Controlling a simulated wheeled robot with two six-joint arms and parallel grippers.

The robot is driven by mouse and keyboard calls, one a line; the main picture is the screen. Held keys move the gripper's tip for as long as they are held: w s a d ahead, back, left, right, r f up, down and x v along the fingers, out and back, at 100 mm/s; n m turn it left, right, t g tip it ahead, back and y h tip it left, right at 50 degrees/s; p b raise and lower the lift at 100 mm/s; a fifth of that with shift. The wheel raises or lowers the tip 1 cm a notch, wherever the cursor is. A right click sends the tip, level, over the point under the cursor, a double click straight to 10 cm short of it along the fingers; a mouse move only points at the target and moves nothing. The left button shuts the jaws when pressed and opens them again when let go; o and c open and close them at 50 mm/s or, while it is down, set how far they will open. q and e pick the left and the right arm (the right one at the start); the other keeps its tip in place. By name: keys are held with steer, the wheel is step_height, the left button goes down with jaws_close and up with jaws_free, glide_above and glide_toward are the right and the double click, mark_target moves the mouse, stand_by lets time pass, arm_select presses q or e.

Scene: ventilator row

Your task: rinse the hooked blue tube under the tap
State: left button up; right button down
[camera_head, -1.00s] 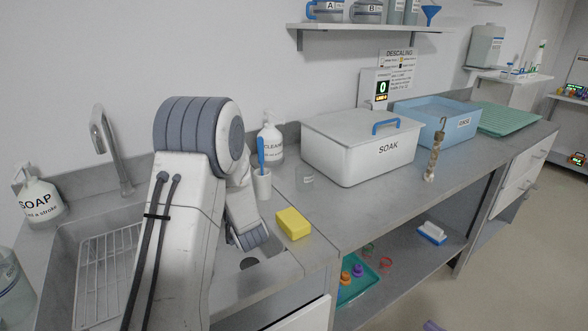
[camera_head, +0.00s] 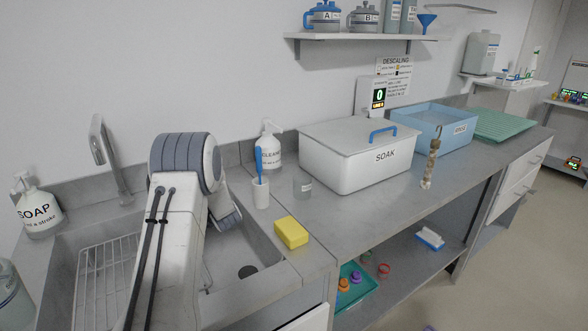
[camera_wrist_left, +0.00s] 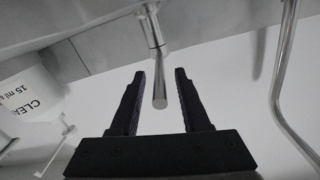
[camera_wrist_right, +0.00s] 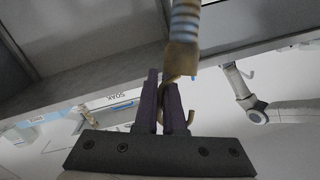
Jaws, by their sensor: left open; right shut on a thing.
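In the right wrist view my right gripper (camera_wrist_right: 168,105) is shut on the hook of a tube (camera_wrist_right: 185,30) with pale blue bands and tan crust. The tube extends past the fingertips to the picture's top. This gripper is not seen in the head view. My left gripper (camera_wrist_left: 158,90) is open, with a metal lever (camera_wrist_left: 159,95) showing between its fingers; contact cannot be told. The curved tap (camera_head: 105,155) stands behind the sink (camera_head: 245,235), and its pipe (camera_wrist_left: 285,90) also shows in the left wrist view. My left arm hides the left gripper in the head view.
A brown-crusted hooked tube (camera_head: 431,163) shows before the blue rinse bin (camera_head: 452,135); whether it is the held one cannot be told. A yellow sponge (camera_head: 291,232), a blue-handled brush in a cup (camera_head: 261,192), a clear beaker (camera_head: 303,186) and the SOAK box (camera_head: 350,165) occupy the counter.

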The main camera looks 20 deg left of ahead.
arm_select(q)
steer(key=shift+c, duration=0.4)
jaws_close()
stand_by(1.1)
